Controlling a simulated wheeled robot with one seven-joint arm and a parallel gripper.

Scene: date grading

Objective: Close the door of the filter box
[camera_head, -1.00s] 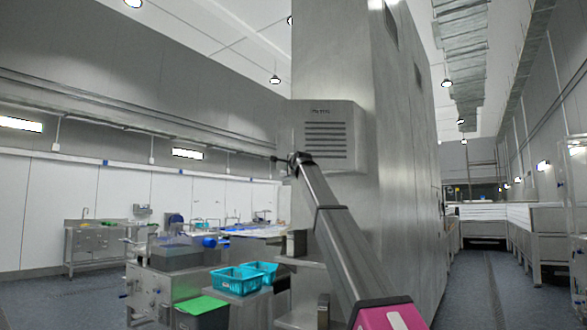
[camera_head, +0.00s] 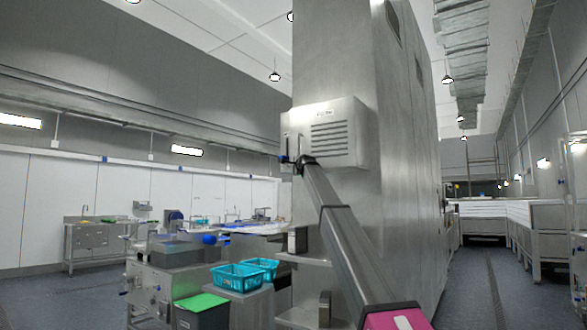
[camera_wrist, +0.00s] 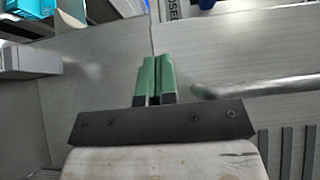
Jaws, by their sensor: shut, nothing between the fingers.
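The filter box (camera_head: 361,135) is a pale steel box on the side of the tall steel column. Its door (camera_head: 300,118) has dark horizontal slats and a small label, and a slim upright handle (camera_head: 286,145) near its left edge. No clear gap shows around the door, but I cannot tell if it is fully flush. My gripper (camera_head: 284,158) is at the door's lower left, near the handle. In the wrist view its green fingers (camera_wrist: 156,62) are together and empty over grey metal. A rounded bar (camera_wrist: 255,86), apparently the handle, lies right of them, apart from them.
The steel column (camera_head: 395,220) stands right behind the box. Blue baskets (camera_head: 238,277) and a green-topped bin (camera_head: 202,301) stand below left. The aisle floor (camera_head: 485,290) on the right is clear.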

